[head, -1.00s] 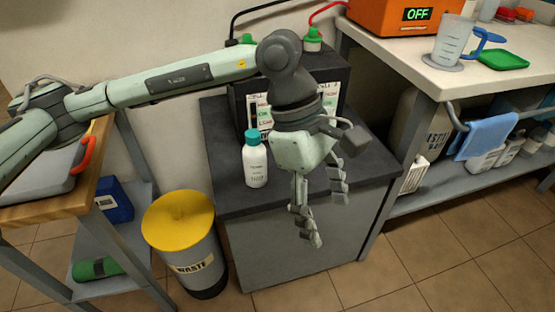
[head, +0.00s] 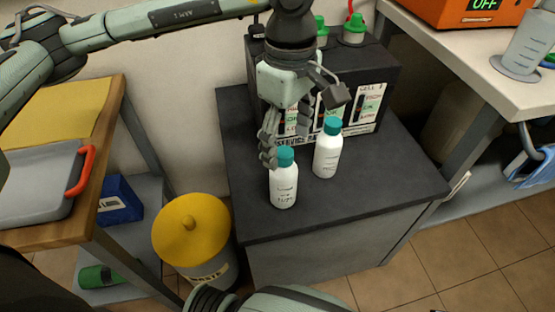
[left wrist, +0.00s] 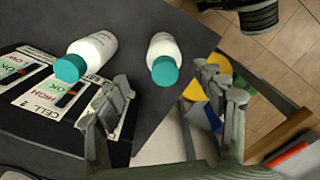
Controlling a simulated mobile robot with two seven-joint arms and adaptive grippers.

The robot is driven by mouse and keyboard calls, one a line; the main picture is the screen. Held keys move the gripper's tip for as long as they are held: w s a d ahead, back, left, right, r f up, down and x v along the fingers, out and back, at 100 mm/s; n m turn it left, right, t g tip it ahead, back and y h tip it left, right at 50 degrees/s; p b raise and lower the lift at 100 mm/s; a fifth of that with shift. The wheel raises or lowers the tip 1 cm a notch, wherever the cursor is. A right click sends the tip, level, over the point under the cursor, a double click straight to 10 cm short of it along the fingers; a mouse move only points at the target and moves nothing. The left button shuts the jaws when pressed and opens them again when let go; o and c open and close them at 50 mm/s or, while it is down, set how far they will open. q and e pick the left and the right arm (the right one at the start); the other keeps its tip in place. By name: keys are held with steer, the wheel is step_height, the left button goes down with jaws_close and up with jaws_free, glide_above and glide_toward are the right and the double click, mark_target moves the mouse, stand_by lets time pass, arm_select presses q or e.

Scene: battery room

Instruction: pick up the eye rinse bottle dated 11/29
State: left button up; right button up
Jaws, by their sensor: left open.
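Two white bottles with teal caps stand upright on the dark cabinet top. The nearer left bottle (head: 284,186) and the right bottle (head: 327,156) have labels whose dates are too small to read. My left gripper (head: 268,150) is open and points down, its fingers beside and behind the left bottle's cap. In the left wrist view the left bottle (left wrist: 163,50) lies ahead of the gap between the open fingers (left wrist: 168,98), and the other bottle (left wrist: 96,48) lies to the left, outside them. Contact cannot be told. My right gripper is not in view.
A dark battery box (head: 375,85) with cell labels stands behind the bottles. A yellow-lidded waste bin (head: 190,228) is left of the cabinet. A wooden table (head: 98,155) with a grey case is further left, a white bench (head: 455,60) at right. The cabinet's front right (head: 390,185) is clear.

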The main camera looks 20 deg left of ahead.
mark_target(285, 170)
arm_select(q)
steer(key=shift+w+f, duration=0.1)
steer(key=shift+f, duration=0.45)
steer(key=f, duration=0.3)
steer(key=s+f+p, duration=0.1)
steer(key=f, duration=0.1)
steer(key=shift+f, duration=0.2)
steer(key=shift+w+a+f, duration=0.1)
steer(key=shift+f, duration=0.55)
steer(key=c, duration=1.5)
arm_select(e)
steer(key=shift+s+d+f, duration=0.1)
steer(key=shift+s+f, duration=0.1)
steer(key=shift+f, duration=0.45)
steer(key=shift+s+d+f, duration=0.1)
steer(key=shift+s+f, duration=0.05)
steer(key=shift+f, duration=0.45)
arm_select(q)
steer(key=shift+r, duration=0.15)
